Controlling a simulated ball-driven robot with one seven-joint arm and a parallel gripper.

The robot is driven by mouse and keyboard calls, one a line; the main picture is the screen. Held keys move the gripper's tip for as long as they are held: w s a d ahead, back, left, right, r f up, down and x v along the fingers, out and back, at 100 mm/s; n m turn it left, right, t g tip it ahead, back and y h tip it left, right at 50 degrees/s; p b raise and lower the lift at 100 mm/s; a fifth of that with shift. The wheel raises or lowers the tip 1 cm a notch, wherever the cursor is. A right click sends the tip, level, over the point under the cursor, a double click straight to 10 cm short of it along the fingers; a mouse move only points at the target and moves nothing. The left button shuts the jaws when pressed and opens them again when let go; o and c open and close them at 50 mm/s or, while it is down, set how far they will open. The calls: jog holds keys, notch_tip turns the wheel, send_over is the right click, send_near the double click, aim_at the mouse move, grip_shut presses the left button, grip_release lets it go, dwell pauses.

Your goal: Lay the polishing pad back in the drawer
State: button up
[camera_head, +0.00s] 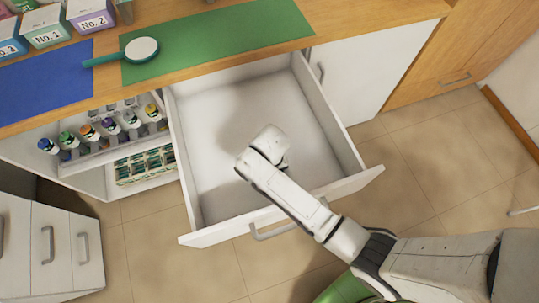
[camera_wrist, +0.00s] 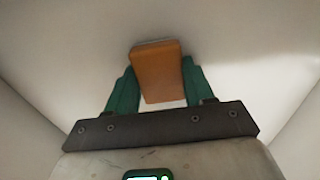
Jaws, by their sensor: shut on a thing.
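The polishing pad (camera_wrist: 158,72) is an orange-brown block. In the wrist view it sits between the two green fingers of my gripper (camera_wrist: 155,88), which is shut on it. The open white drawer (camera_head: 215,110) is empty where its floor shows in the head view. My wrist hangs over the middle of the drawer and hides the gripper and the pad from the head view. The wrist view shows the drawer's pale floor and side walls around the pad. I cannot tell whether the pad touches the floor.
A shelf with several bottles (camera_head: 108,124) is left of the drawer. A white cabinet (camera_head: 50,245) stands lower left.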

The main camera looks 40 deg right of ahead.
jog(key=shift+f, duration=0.15)
jog(key=o, duration=1)
notch_tip(320, 180, up, 12)
jog(key=shift+r, duration=0.2)
jog(key=shift+s, duration=0.1)
